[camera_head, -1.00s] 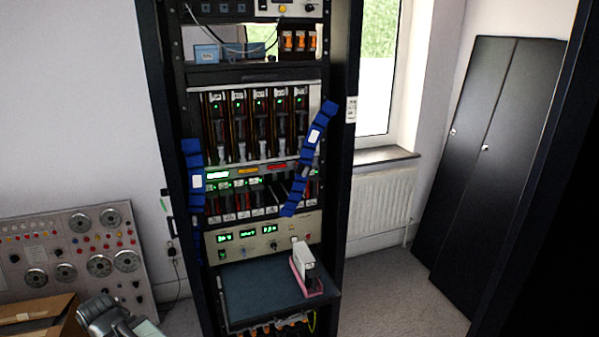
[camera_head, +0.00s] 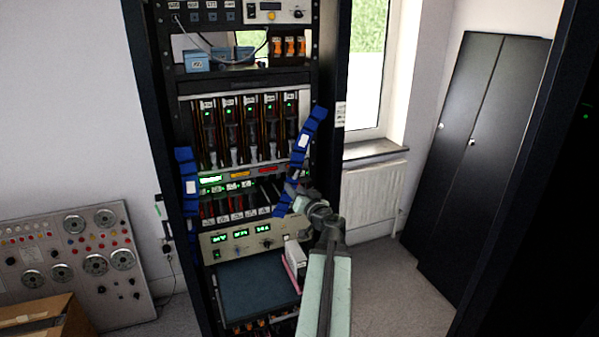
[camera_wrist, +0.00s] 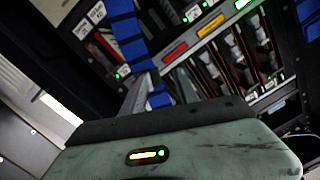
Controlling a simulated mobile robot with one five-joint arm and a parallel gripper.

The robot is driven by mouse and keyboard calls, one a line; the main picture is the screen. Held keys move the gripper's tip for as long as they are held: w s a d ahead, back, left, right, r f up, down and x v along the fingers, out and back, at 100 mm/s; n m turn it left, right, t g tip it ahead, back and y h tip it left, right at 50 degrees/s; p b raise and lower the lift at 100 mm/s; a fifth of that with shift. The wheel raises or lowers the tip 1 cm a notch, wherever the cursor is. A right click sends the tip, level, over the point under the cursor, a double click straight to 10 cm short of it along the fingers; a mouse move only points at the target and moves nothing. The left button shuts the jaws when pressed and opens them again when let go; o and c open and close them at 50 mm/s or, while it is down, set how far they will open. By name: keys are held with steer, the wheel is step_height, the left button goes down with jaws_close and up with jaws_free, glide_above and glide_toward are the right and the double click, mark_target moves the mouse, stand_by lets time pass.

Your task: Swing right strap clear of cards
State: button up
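The right strap (camera_head: 304,150) is a blue segmented band with a white tag. It hangs slanted across the right side of the card rack, its lower end further left than its top. It also shows in the wrist view (camera_wrist: 127,40), running down behind the gripper's edge. Upper cards (camera_head: 250,130) and lower cards (camera_head: 232,203) stand in rows in the rack. My gripper (camera_head: 297,194) is at the strap's lower part, touching or just in front of it.
A left blue strap (camera_head: 189,185) hangs at the rack's left side. Below the cards are a panel with green displays (camera_head: 240,236) and a dark shelf (camera_head: 258,287) bearing a small white and pink object (camera_head: 294,260). A radiator (camera_head: 373,200) stands behind on the right.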

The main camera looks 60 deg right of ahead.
mark_target(297, 175)
steer(key=s+d+m+h, duration=0.1)
steer(key=s+d, duration=0.1)
steer(key=s, duration=0.1)
steer(key=shift+g, duration=0.3)
steer(key=x, duration=0.5)
steer(key=r+x, duration=0.1)
steer(key=x, duration=0.2)
steer(key=shift+d, duration=0.2)
steer(key=shift+a, duration=0.1)
jaws_close()
stand_by(0.6)
